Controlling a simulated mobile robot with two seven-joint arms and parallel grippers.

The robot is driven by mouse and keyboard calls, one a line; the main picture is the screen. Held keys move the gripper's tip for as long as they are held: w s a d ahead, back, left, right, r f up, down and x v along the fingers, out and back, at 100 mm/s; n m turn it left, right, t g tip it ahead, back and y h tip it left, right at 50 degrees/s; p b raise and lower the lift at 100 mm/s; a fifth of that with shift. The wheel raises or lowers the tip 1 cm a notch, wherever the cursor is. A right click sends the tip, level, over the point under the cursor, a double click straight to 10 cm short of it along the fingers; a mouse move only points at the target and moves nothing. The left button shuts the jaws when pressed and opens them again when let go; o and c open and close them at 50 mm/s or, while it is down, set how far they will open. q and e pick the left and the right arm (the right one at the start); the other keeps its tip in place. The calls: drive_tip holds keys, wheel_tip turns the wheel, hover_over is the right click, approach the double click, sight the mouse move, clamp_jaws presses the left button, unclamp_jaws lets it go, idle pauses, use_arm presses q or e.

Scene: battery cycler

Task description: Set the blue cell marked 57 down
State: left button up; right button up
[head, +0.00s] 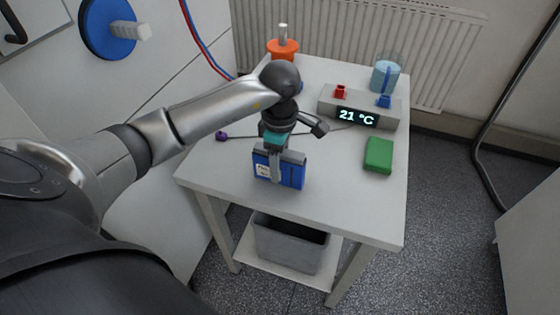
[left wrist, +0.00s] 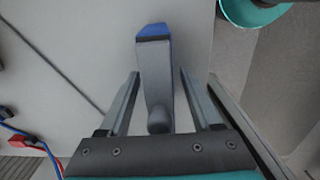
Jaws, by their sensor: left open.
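The blue cell (head: 292,176) stands upright at the front part of the white table, with a grey top and a white label too small to read. It also shows in the left wrist view (left wrist: 154,70), from above, between my fingers. My left gripper (head: 275,170) is over the cell, with one finger in front of its labelled face. In the left wrist view my left gripper (left wrist: 160,95) is open, with a gap visible on both sides of the cell. The cell's lower edge appears to rest on the tabletop. My right gripper is not in view.
A grey unit reading 21 °C (head: 357,117) has red and blue terminals. A green block (head: 379,155) lies right of the cell. An orange item (head: 283,48) and a beaker (head: 385,76) stand at the back. A grey bin (head: 290,243) sits below. The front right tabletop is clear.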

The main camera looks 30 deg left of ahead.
use_arm(q)
wheel_tip(320, 180, up, 11)
drive_tip(key=shift+r+p, duration=0.1)
drive_tip(key=shift+p, duration=0.9)
drive_tip(key=shift+r, duration=0.5)
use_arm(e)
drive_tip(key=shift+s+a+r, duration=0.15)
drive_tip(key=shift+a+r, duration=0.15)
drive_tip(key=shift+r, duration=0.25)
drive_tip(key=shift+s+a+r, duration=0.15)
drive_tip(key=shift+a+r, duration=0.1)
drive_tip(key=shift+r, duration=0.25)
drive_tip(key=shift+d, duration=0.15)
